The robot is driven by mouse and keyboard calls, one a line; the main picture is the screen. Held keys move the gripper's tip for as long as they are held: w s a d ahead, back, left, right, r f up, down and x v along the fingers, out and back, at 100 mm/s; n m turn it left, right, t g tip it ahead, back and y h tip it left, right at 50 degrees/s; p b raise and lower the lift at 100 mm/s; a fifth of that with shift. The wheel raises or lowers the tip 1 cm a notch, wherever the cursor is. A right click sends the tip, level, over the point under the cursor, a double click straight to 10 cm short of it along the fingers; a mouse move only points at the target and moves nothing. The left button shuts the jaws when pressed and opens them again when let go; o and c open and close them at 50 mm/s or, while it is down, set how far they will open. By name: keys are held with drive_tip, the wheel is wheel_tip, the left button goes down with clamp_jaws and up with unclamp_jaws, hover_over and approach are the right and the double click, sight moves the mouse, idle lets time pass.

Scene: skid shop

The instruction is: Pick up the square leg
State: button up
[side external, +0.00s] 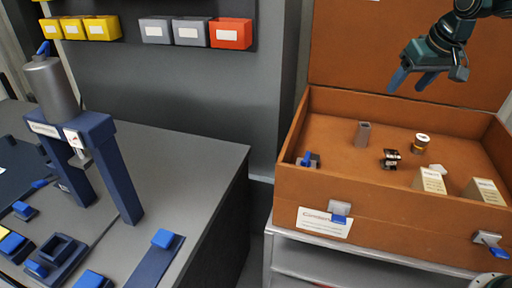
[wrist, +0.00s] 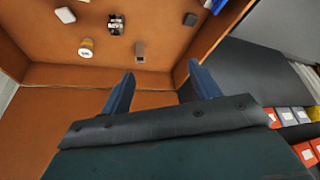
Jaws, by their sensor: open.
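The square leg looks to be the short grey-brown square post (side external: 363,134) standing in the open brown case (side external: 300,183), left of the middle of its floor. In the wrist view the post (wrist: 139,51) shows beyond and slightly left of the gap between my fingers. My gripper (side external: 408,82) is open and empty. It hangs above the back part of the case, higher than the post and to its right in the side view. Both blue fingers also show in the wrist view (wrist: 160,72), apart from the post.
Right of the post are a black part (side external: 390,158), a roll with a yellow band (side external: 421,142) and pale labelled blocks (side external: 430,181). A small blue-topped part (side external: 308,160) lies left of it. The case walls and raised lid (side external: 400,50) surround the space.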

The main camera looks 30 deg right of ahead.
drive_tip(key=w+d+f+m, duration=0.2)
drive_tip(key=w+d+f, duration=0.55)
drive_tip(key=w, duration=0.35)
drive_tip(key=m+g+h, duration=0.1)
approach(364, 126)
drive_tip(key=d+v, duration=0.1)
drive_tip(key=v, duration=0.2)
drive_tip(key=shift+s+a+r, duration=0.2)
drive_tip(key=shift+s+a, duration=0.05)
drive_tip(key=shift+a, duration=0.25)
drive_tip(key=shift+f, duration=0.15)
drive_tip(key=shift+x, duration=4.1)
drive_tip(key=shift+w+f, duration=0.1)
drive_tip(key=shift+f, duration=0.05)
drive_tip(key=shift+x, duration=2.45)
